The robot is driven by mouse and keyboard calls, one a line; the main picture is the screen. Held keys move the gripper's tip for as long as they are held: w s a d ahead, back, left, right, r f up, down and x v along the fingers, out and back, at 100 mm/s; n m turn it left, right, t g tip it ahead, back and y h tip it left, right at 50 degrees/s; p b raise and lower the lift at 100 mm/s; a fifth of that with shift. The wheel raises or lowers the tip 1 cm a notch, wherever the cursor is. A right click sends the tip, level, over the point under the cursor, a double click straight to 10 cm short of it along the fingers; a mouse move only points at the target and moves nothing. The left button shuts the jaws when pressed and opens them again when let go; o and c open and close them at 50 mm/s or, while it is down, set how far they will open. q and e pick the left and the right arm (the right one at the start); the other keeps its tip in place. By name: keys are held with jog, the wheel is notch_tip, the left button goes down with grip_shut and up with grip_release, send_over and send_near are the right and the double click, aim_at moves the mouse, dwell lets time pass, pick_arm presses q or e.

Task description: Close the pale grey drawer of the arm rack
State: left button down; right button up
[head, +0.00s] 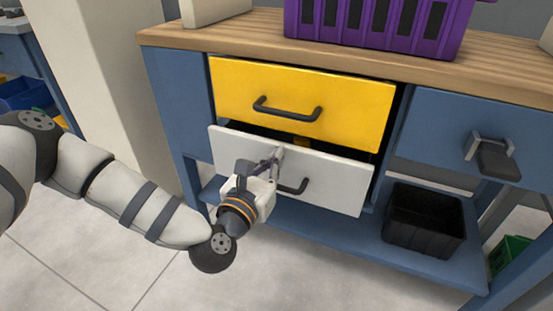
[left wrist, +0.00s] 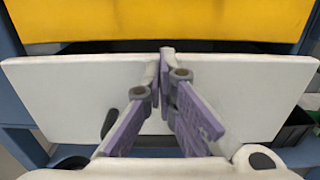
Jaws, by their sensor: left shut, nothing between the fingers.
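The pale grey drawer (head: 335,184) is in the middle of the head view, under a yellow drawer. It stands partly out, with a dark gap above its front and a bit of something yellow inside. Its dark handle (head: 294,187) is partly behind my gripper. My left gripper (head: 278,152) is shut and empty at the drawer front, left of centre, with its fingertips near the top edge. In the left wrist view the shut fingers (left wrist: 164,54) overlap the pale front (left wrist: 250,95); I cannot tell if they touch it. My right gripper is not in view.
The yellow drawer (head: 300,92) above looks closed. A purple crate (head: 375,25) stands on the wooden worktop (head: 215,37). A black bin (head: 424,222) sits on the lower blue shelf at the right. A blue door (head: 440,125) with a handle is at the right. The floor in front is clear.

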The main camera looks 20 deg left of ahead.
pick_arm(q)
jog(key=shift+w, duration=0.35)
jog(key=shift+w+b, duration=0.55)
jog(key=shift+w, duration=0.7)
